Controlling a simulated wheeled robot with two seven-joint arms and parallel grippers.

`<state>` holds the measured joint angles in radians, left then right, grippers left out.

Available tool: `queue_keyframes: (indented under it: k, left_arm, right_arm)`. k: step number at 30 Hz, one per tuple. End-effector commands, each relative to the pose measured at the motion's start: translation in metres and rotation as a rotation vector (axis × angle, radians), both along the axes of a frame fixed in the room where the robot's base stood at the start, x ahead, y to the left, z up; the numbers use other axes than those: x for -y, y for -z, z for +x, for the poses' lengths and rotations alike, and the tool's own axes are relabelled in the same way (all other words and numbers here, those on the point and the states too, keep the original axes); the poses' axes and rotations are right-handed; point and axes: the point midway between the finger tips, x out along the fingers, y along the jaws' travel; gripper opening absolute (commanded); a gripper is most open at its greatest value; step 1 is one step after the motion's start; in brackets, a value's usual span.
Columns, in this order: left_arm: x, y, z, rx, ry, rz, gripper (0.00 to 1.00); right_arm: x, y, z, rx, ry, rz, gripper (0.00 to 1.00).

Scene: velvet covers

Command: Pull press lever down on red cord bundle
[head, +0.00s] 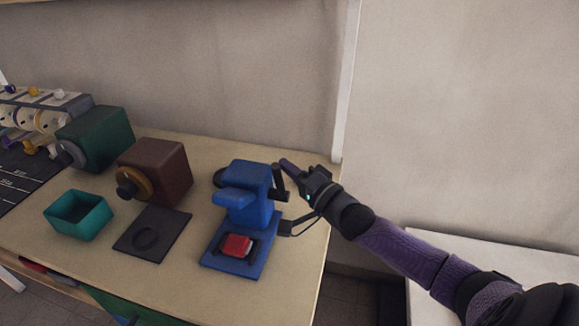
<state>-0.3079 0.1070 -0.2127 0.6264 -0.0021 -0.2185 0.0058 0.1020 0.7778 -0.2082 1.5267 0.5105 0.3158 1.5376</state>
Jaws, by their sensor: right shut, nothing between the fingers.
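A blue press (250,199) stands near the right end of the table, on a blue base plate. A red cord bundle (237,245) lies on the base under the press head. A dark press lever (279,183) is on the right side of the press. My right gripper (287,165) is shut and empty, with its fingers at the upper part of the lever. I cannot tell whether they touch it. My left gripper is not in view.
A dark mat (153,233) with a round ring mark lies left of the press. Behind it stands a brown box (160,170) with a round knob, and a green box (97,137) farther left. A teal open bin (79,214) is at the left. The table's right edge is close to the press.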

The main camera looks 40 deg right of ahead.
Motion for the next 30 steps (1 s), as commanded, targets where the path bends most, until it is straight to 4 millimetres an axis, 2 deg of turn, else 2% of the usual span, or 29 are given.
queue_keyframes:
  k: [30]
  left_arm:
    - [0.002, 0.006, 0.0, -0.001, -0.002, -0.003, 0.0]
  right_arm:
    - [-0.01, 0.006, -0.009, 0.087, 0.0, -0.102, 0.0]
